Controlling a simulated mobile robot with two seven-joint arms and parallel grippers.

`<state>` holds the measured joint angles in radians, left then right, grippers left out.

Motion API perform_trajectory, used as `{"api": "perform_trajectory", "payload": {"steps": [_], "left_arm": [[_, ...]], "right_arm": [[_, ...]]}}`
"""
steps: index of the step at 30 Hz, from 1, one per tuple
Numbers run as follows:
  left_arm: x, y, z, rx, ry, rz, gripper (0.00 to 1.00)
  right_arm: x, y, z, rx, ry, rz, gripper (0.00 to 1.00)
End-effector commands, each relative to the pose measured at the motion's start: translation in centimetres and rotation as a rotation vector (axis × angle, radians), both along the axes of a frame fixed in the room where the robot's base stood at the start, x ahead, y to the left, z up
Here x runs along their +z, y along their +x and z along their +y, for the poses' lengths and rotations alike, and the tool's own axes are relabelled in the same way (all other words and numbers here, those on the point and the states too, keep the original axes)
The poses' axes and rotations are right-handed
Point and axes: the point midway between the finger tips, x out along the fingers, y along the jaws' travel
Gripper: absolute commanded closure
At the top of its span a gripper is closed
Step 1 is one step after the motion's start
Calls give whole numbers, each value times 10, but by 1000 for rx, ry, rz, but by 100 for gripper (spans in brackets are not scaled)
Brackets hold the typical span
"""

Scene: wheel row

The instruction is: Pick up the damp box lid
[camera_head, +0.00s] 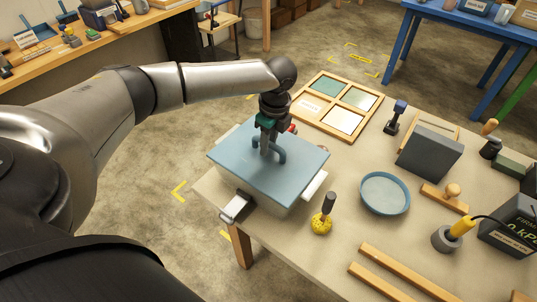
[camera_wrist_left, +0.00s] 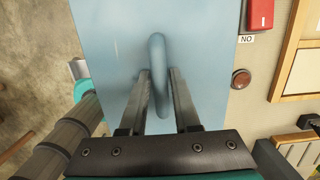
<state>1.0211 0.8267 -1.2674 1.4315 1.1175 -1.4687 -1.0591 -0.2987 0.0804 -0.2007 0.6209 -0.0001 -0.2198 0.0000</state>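The blue box lid (camera_head: 235,152) lies flat on top of a pale box (camera_head: 245,196) at the left corner of the table. It fills much of the left wrist view (camera_wrist_left: 112,55), with its arched blue handle (camera_wrist_left: 158,65) standing up in the middle. My left gripper (camera_head: 266,150) points down at the handle from above. In the left wrist view its two fingers (camera_wrist_left: 160,85) are apart, one on each side of the handle, with narrow gaps visible. The handle is partly hidden behind the gripper in the head view. My right gripper is not in view.
A latch (camera_head: 236,207) sticks out at the box's near side. A yellow-based tool (camera_head: 322,218) stands close to its right, then a blue round dish (camera_head: 385,194). A wooden frame with panels (camera_head: 312,105) lies behind. Wooden strips (camera_head: 405,272) lie in front.

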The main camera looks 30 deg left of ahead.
Motion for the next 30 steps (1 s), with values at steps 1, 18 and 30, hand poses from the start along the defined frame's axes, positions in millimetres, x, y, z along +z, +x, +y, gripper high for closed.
{"api": "perform_trajectory", "payload": {"steps": [1, 18, 30], "left_arm": [[0, 0, 0, 0, 0, 0, 76], [0, 0, 0, 0, 0, 0, 100], [19, 1, 0, 1, -1, -3, 100]], "right_arm": [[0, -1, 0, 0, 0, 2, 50], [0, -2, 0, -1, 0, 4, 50], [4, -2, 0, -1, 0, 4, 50]]}}
